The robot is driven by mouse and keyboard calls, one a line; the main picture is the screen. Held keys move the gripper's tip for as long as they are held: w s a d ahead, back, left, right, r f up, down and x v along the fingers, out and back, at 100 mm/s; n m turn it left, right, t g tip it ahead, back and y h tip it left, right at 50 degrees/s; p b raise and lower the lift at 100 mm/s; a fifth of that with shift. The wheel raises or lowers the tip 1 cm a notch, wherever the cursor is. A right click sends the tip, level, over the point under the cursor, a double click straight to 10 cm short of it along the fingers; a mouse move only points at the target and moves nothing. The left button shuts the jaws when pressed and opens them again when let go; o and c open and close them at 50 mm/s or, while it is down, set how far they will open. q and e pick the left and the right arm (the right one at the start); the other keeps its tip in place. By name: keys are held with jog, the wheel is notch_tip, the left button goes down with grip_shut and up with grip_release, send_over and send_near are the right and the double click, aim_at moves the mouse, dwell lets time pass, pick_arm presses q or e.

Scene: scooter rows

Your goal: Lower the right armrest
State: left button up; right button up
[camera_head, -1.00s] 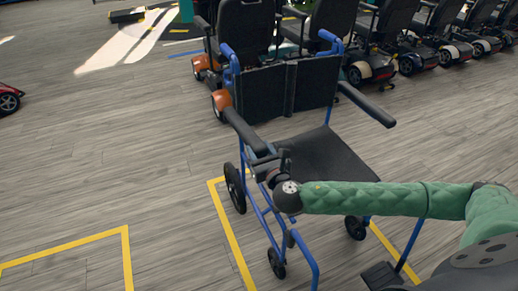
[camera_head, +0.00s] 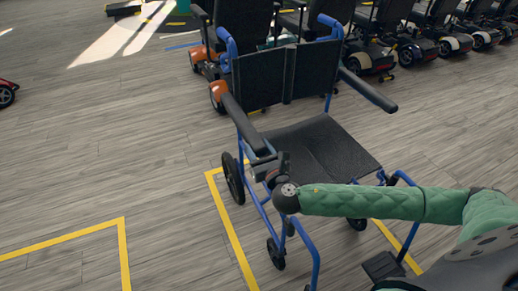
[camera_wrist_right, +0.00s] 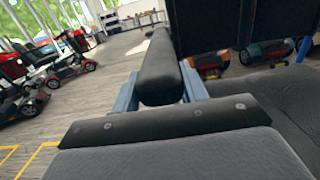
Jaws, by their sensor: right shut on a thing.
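A wheelchair with a blue frame, a black seat (camera_head: 318,147) and a black backrest (camera_head: 262,76) faces me. Its right armrest (camera_head: 243,122), on the left of the picture, has a long black pad that slopes from the backrest toward me. My right gripper (camera_head: 268,163) is shut on the front end of this armrest; its fingers are small and partly hidden here. In the right wrist view the armrest pad (camera_wrist_right: 161,72) runs away from the gripper toward the backrest. The other armrest (camera_head: 368,91) stands out on the right, untouched. My left gripper is not in view.
Rows of mobility scooters (camera_head: 400,45) stand behind the chair. Yellow floor lines (camera_head: 231,222) run around and left of the chair. The wooden floor (camera_head: 110,150) on the left is clear. Red scooters (camera_wrist_right: 62,75) show in the wrist view.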

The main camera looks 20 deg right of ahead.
jog(key=shift+s+f, duration=0.1)
jog(key=shift+f, duration=0.35)
jog(key=o, duration=1.2)
jog(key=shift+o, duration=0.9)
jog(key=shift+r, duration=0.1)
jog(key=shift+s+d+f, duration=0.1)
jog(key=shift+s, duration=1.85)
jog(key=shift+s+d+f, duration=0.1)
jog(key=shift+s, duration=1.85)
